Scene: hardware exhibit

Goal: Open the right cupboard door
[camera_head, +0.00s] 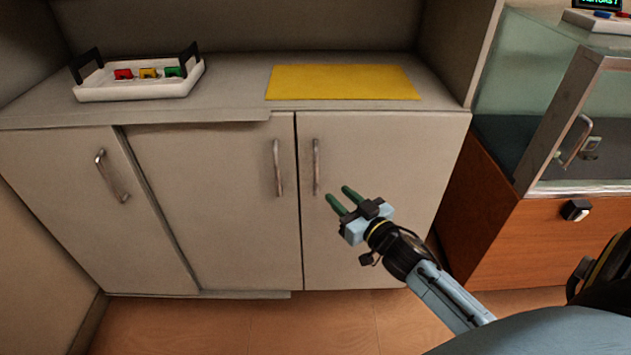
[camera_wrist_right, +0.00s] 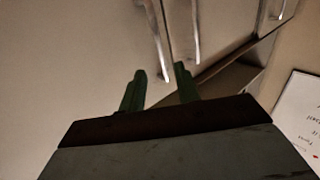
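The right cupboard door (camera_head: 382,234) is a beige panel, shut flush in the cupboard front. Its upright metal handle (camera_head: 316,166) is near its left edge. My right gripper (camera_head: 337,193) comes in from the lower right, in front of this door. Its two green fingers are apart with nothing between them, a little below and to the right of the handle in the picture. In the right wrist view the fingers (camera_wrist_right: 160,69) are also apart, and a metal handle (camera_wrist_right: 154,40) lies beyond their tips, apart from them. My left gripper is not in view.
The middle door (camera_head: 205,205) has its own handle (camera_head: 278,167) close by on the left. A yellow mat (camera_head: 342,95) and a white tray (camera_head: 138,92) with coloured items are on the top. A wooden cabinet with a glass case (camera_head: 530,90) stands at right.

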